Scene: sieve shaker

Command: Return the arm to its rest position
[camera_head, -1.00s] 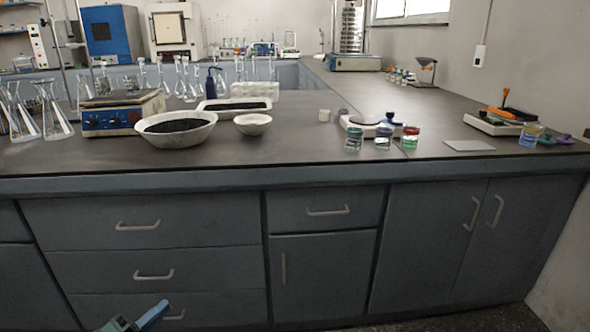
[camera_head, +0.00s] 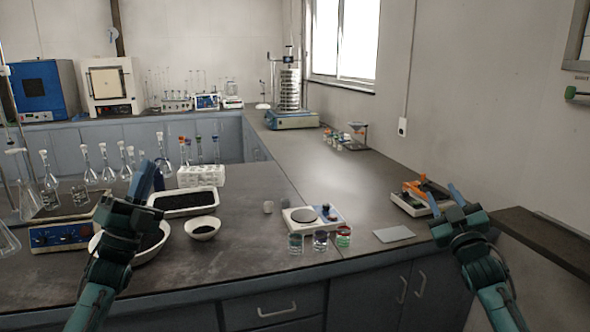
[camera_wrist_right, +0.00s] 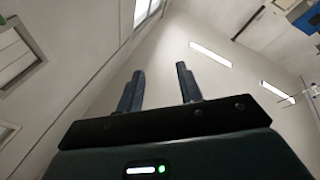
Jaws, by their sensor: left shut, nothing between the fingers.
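My left gripper (camera_head: 147,178) is raised at the left in the head view, fingers pointing up and close together, shut and empty. My right gripper (camera_head: 446,199) is raised at the right in the head view, in front of the bench's right end. In the right wrist view its two fingers (camera_wrist_right: 158,88) stand apart, open with nothing between them, pointing toward the ceiling and walls.
On the bench stand a white tray of dark grains (camera_head: 183,202), a small bowl (camera_head: 202,228), a hotplate-like device (camera_head: 300,219), several small jars and a grey plate (camera_head: 394,234). The sieve shaker (camera_head: 290,92) stands at the back. A dark shelf (camera_head: 545,240) is at the right.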

